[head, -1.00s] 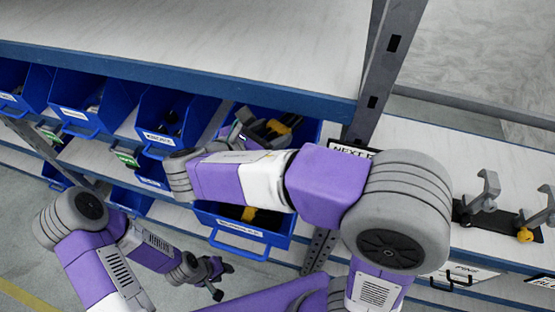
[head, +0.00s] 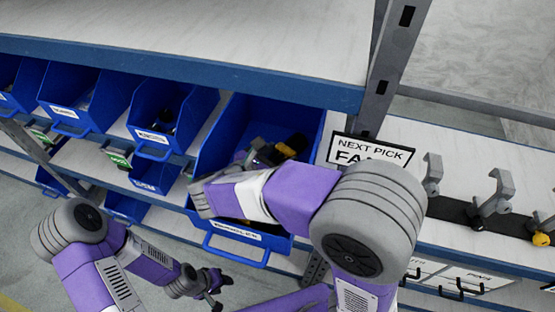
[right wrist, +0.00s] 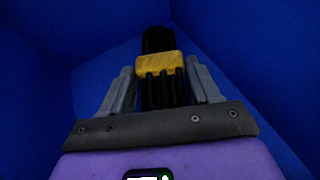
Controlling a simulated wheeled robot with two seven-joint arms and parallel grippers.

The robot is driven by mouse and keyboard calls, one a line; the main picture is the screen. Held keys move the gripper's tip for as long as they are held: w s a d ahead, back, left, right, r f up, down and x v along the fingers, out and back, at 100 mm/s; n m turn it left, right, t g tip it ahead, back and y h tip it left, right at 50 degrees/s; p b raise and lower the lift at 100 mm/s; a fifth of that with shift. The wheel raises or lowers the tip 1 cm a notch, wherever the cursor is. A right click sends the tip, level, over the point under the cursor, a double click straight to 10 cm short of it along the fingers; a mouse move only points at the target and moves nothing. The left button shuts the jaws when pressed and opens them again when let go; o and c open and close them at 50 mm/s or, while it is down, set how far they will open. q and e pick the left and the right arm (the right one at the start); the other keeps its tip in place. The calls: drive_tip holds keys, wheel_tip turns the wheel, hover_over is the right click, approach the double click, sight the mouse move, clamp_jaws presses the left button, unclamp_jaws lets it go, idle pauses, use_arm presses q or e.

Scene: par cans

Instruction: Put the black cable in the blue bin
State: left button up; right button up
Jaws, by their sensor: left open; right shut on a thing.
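The black cable (right wrist: 157,40) has a yellow band (right wrist: 155,64) around it. My right gripper (right wrist: 160,85) is shut on it, with a grey finger on each side in the right wrist view. In the head view my right gripper (head: 268,152) is inside the large blue bin (head: 228,118), and the cable's dark and yellow end (head: 288,148) shows beyond the fingers. Blue walls fill the right wrist view around the cable. My right forearm hides part of the bin's front. My left gripper (head: 220,287) is open and empty, low down in front of the rack.
Smaller blue bins (head: 168,112) with dark contents stand left of the large bin. A grey upright post (head: 390,60) and a "NEXT PICK" sign (head: 368,152) stand to its right. A shelf board (head: 200,50) lies above. Grey clamps (head: 497,192) stand at the right.

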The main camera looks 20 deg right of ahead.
drive_tip(key=shift+f, duration=0.15)
drive_tip(key=o, duration=1.3)
drive_tip(key=shift+s+a+r, duration=0.15)
drive_tip(key=shift+a+r, duration=0.1)
drive_tip(key=p+v, duration=0.2)
drive_tip(key=v, duration=0.3)
drive_tip(key=shift+s+a+r, duration=0.15)
drive_tip(key=shift+a, duration=0.05)
drive_tip(key=shift+s+a+r, duration=0.2)
drive_tip(key=shift+s+a, duration=0.2)
drive_tip(key=shift+a, duration=0.15)
